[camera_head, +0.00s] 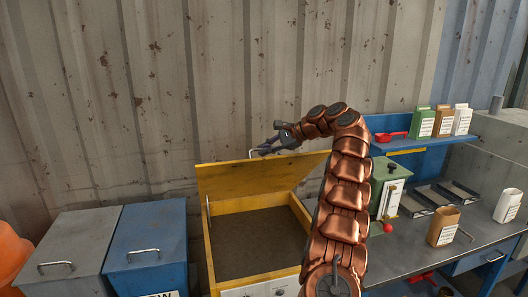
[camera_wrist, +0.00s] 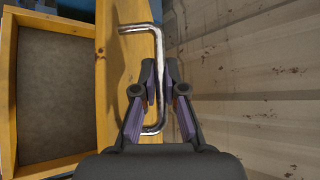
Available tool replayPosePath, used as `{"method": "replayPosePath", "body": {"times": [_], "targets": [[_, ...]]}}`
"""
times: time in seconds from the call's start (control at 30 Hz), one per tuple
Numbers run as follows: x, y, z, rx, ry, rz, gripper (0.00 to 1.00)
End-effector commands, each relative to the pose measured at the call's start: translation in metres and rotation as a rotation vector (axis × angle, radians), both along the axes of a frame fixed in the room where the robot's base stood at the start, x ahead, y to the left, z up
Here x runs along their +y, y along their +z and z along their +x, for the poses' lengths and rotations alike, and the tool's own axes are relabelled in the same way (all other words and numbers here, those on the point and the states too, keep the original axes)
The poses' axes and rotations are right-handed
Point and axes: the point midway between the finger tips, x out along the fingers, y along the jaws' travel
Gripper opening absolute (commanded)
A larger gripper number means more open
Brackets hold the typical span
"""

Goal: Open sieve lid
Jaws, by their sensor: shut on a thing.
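The sieve is a yellow box with an open top and a dark brown interior (camera_head: 250,243). Its yellow lid (camera_head: 235,180) is raised and tilted up along the back of the box. In the wrist view the lid (camera_wrist: 112,100) shows beside the box rim (camera_wrist: 45,22). A bent metal handle (camera_wrist: 157,40) sticks out from the lid. My gripper (camera_head: 268,148) is at the lid's upper edge. In the wrist view its fingers (camera_wrist: 160,72) are shut around the long bar of the handle.
A grey bin (camera_head: 75,240) and a blue bin (camera_head: 150,235) with handles stand left of the sieve. On the right, a workbench holds a green machine (camera_head: 385,180), trays (camera_head: 435,195) and a brown container (camera_head: 443,227). A corrugated metal wall (camera_head: 150,100) rises behind.

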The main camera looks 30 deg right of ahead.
Motion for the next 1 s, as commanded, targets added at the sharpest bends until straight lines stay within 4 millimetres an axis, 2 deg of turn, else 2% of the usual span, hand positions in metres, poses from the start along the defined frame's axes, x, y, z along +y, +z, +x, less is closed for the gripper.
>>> {"method": "replayPosePath", "body": {"times": [0.67, 0.7, 0.93, 1.0], "targets": [[-0.0024, 0.0039, -0.0015, 0.004, -0.003, 0.002, 0.00], [-0.0023, 0.0038, -0.0015, 0.004, -0.003, 0.002, 0.12], [-0.0004, 0.0032, -0.0009, 0.006, 0.000, 0.003, 0.36], [-0.0002, 0.0029, -0.0009, 0.007, 0.000, 0.002, 0.36]]}}
